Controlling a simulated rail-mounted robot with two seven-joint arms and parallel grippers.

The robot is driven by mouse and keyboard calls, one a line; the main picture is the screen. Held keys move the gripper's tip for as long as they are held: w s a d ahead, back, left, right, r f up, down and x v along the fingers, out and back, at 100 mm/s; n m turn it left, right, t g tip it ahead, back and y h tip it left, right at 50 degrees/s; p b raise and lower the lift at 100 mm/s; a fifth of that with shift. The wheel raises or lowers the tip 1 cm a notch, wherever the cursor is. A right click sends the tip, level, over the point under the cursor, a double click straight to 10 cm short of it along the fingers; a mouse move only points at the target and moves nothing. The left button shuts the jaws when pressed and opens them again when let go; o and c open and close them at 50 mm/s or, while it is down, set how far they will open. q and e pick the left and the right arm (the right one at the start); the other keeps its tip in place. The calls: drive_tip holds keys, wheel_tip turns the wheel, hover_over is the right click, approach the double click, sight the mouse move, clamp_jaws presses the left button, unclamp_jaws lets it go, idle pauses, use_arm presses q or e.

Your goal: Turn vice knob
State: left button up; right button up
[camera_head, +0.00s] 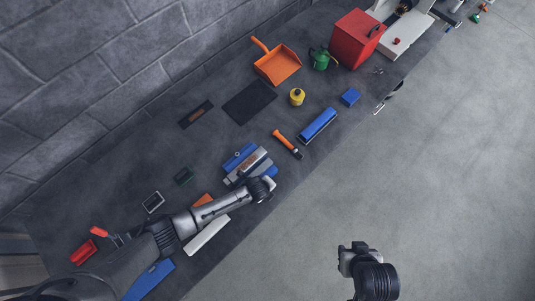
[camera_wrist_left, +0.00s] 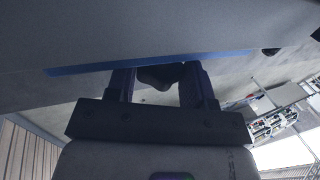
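A blue and grey vice (camera_head: 247,166) lies on the dark bench in the head view. My left gripper (camera_head: 269,181) is at its lower right end, and the wrist hides part of that end. In the left wrist view the two fingers of my left gripper (camera_wrist_left: 160,88) stand apart. A dark rounded piece (camera_wrist_left: 160,75), which looks like the vice knob, shows between them; I cannot tell if the fingers touch it. My right gripper (camera_head: 347,258) is in the head view, over the floor and away from the bench; its fingers are not clear.
An orange-handled tool (camera_head: 287,143) and a blue bar (camera_head: 318,125) lie right of the vice. Farther along are a yellow container (camera_head: 297,96), an orange dustpan (camera_head: 277,63) and a red box (camera_head: 356,38). A brick wall (camera_head: 130,60) runs behind. The floor (camera_head: 440,170) is clear.

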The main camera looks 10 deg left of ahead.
use_arm(q)
drive_tip(key=c, duration=0.4)
drive_tip(key=shift+w+r+g, duration=0.1)
drive_tip(key=shift+w+g, duration=0.05)
drive_tip(key=shift+g, duration=0.25)
drive_tip(key=shift+w+d+g+y, duration=0.1)
drive_tip(key=shift+d+g+y, duration=0.05)
drive_tip(key=shift+g+y, duration=0.5)
drive_tip(key=shift+w+d+g+y+b, duration=0.15)
drive_tip(key=shift+g+y+b, duration=0.55)
drive_tip(key=shift+g, duration=0.35)
drive_tip(key=shift+g+y+b, duration=0.55)
drive_tip(key=shift+g+y, duration=0.1)
drive_tip(key=shift+g, duration=0.05)
drive_tip(key=o, duration=1)
drive_tip(key=shift+c, duration=0.2)
